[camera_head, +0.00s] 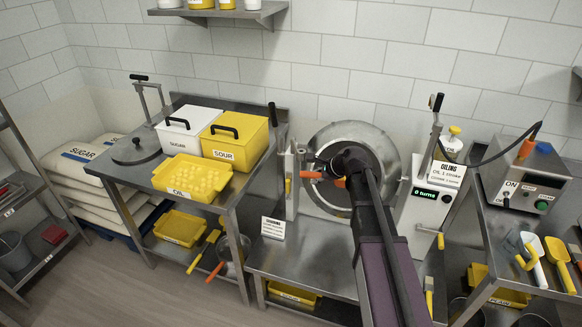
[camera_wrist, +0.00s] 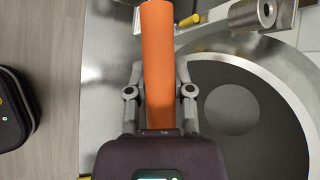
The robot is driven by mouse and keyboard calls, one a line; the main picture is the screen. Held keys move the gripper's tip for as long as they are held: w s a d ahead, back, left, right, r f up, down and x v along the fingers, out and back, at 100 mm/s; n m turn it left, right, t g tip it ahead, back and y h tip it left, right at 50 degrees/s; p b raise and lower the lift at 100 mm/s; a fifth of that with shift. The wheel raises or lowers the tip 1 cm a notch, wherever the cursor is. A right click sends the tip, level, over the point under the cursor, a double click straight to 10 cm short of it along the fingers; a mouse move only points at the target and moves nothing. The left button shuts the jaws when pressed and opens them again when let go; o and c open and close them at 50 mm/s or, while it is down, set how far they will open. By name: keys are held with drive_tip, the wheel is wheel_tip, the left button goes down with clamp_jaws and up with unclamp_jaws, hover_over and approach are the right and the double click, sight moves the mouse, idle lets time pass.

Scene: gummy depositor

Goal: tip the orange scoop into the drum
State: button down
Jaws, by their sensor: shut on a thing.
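The drum (camera_head: 389,150) is a round metal vessel with a wide open mouth, on the steel bench at the middle. In the wrist view its pale rim (camera_wrist: 287,82) curves around a dark interior at the right. My gripper (camera_head: 332,172) is in front of the drum mouth, shut on the orange scoop (camera_head: 312,174). In the wrist view the scoop's orange handle (camera_wrist: 158,60) lies between the two fingers (camera_wrist: 158,92) and runs up out of the picture. My arm hides part of the drum. The scoop's bowl and any contents cannot be made out.
A control box with a green display (camera_head: 433,196) and crank stands right of the drum. A yellow tray (camera_head: 180,190), a white sugar bin (camera_head: 180,135) and a yellow sour bin (camera_head: 236,140) fill the left table. A warning sign (camera_head: 272,228) stands on the front bench.

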drive_tip(key=w+a, duration=0.8)
drive_tip(key=shift+a+f+n+b, duration=0.2)
drive_tip(key=shift+f+n+b, duration=0.1)
drive_tip(key=shift+f+b, duration=0.1)
drive_tip(key=shift+d+r, duration=0.1)
drive_tip(key=shift+r, duration=0.1)
drive_tip(key=shift+s+d+r+t+y+p, duration=0.1)
drive_tip(key=shift+d+r+y, duration=0.25)
drive_tip(key=shift+r, duration=0.2)
drive_tip(key=shift+w+d+r+t+y+p, duration=0.15)
drive_tip(key=shift+d+r+y, duration=0.1)
drive_tip(key=shift+r+y, duration=0.25)
drive_tip(key=shift+s+d+r+t+y+p, duration=0.15)
drive_tip(key=shift+d+r+y, duration=0.2)
drive_tip(key=shift+r, duration=0.25)
drive_tip(key=shift+a, duration=0.1)
drive_tip(key=d+r+y, duration=0.1)
drive_tip(key=d+r+m+y, duration=0.1)
drive_tip(key=d+r, duration=0.1)
drive_tip(key=shift+s+r+m+t+y, duration=0.15)
drive_tip(key=shift+r+m+t+y, duration=0.15)
drive_tip(key=shift+t, duration=0.1)
drive_tip(key=shift+d+r, duration=0.1)
